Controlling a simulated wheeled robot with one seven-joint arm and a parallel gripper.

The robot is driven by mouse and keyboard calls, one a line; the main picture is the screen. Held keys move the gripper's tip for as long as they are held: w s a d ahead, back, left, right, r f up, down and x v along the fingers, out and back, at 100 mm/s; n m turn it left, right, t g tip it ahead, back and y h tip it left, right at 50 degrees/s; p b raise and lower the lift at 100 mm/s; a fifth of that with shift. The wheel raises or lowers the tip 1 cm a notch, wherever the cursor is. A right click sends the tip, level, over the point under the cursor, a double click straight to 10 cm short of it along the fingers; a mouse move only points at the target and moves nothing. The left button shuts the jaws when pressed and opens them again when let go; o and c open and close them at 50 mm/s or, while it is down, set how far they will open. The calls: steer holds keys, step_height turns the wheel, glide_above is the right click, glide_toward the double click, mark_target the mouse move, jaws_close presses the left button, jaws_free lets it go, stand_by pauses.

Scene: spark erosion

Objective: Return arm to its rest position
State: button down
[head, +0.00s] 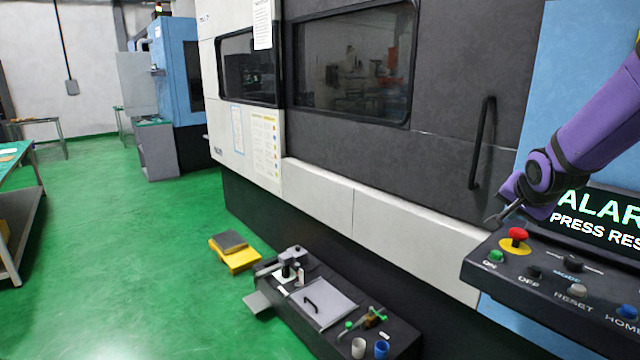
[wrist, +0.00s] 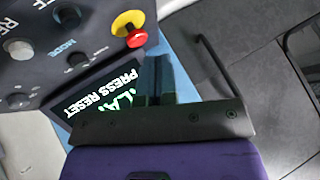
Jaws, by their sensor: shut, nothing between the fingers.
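My purple arm comes in from the right in the head view, and my gripper (head: 497,216) is above the left end of the control panel (head: 545,297). The gripper is shut and empty. In the wrist view my gripper (wrist: 158,75) shows as dark fingers in front of the panel's screen. The screen (head: 602,217) reads "ALAR" and "PRESS RES", partly hidden by my arm and cut off by the picture edge. A red emergency button (head: 517,235) on a yellow base is just below and right of the fingertips, apart from them in the head view.
The panel carries a green ON button (head: 497,256), a grey RESET button (head: 578,291) and a blue HOME button (head: 627,311). A dark machine door with a black handle (head: 482,142) stands behind. A low black bench (head: 390,335) holds small items. Green floor is open at left.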

steer(key=s+a+r+n+g, duration=0.1)
steer(key=s+a+r+n, duration=0.2)
steer(key=s, duration=0.6)
steer(key=s+a+r+n+g+y, duration=0.1)
steer(key=s+a+r+n, duration=0.2)
steer(key=s, duration=0.7)
steer(key=s+a+r+n+y, duration=0.1)
steer(key=s+a+r+n, duration=0.2)
steer(key=s+a, duration=0.3)
steer(key=s+n, duration=0.1)
steer(key=s, duration=0.3)
steer(key=shift+s+a+r+g, duration=0.15)
steer(key=shift+s+a+g, duration=0.05)
steer(key=shift+a+g, duration=0.2)
steer(key=shift+d, duration=0.2)
